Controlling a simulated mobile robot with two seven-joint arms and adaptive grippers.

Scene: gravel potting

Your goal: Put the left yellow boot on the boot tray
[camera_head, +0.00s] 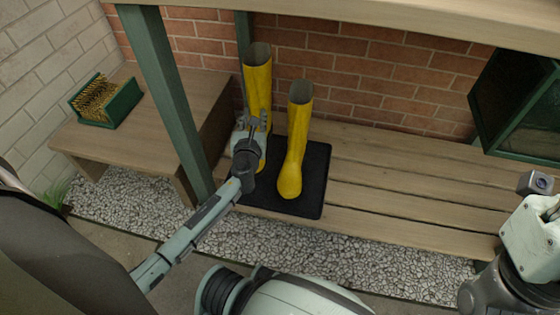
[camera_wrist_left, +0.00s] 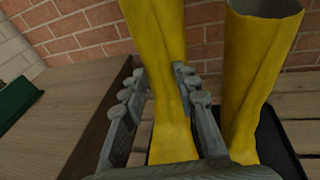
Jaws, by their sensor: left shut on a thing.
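The left yellow boot (camera_head: 257,85) is upright at the left part of the black boot tray (camera_head: 312,187). My left gripper (camera_head: 250,122) is shut on its shaft; in the left wrist view the fingers (camera_wrist_left: 158,95) lie on both sides of the yellow shaft (camera_wrist_left: 160,45). The gripper and wrist hide much of the boot's lower part, so I cannot tell whether its sole touches the tray. The other yellow boot (camera_head: 297,130) stands upright on the tray just to the right, and also shows in the wrist view (camera_wrist_left: 250,70).
The tray lies on a slatted wooden bench (camera_head: 390,195) against a brick wall. A green post (camera_head: 168,95) stands close left of my left arm. The bench right of the tray is clear.

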